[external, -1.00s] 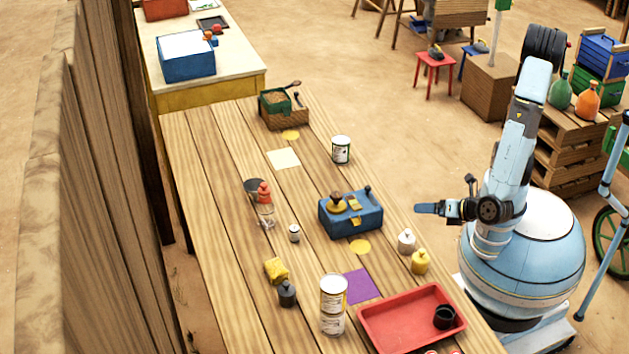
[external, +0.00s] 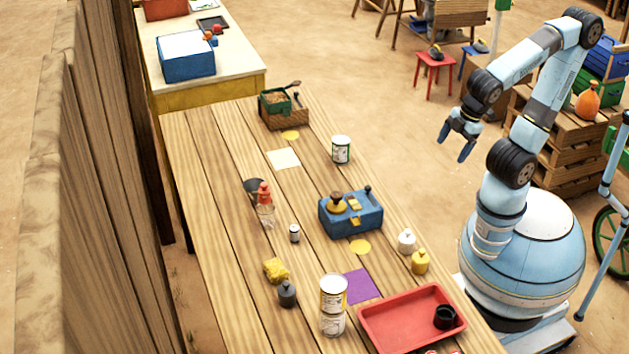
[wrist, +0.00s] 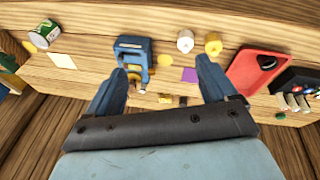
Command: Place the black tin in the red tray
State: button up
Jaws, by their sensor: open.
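The black tin (external: 444,317), a short round dark vessel, stands inside the red tray (external: 377,325), towards its right side. Both also show at the right of the wrist view, the tin (wrist: 266,62) on the tray (wrist: 243,78). My gripper (external: 453,148) is open and empty, held in the air beyond the table's right edge and pointing downward. It is well apart from the tin and the tray. In the wrist view its two fingers (wrist: 160,68) are spread wide with nothing held between them.
Stacked cans (external: 333,306) stand left of the tray beside a purple square (external: 361,286). A green-and-white can (external: 341,150) stands farther back.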

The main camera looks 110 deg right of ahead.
jog(key=r+m, duration=0.1)
jog(key=s+r+t+y, duration=0.1)
jog(key=r, duration=0.1)
jog(key=s+r+m+t, duration=0.1)
jog(key=shift+s+a+r+m, duration=0.15)
jog(key=shift+s+r+m, duration=0.05)
jog(key=shift+r+m, duration=0.1)
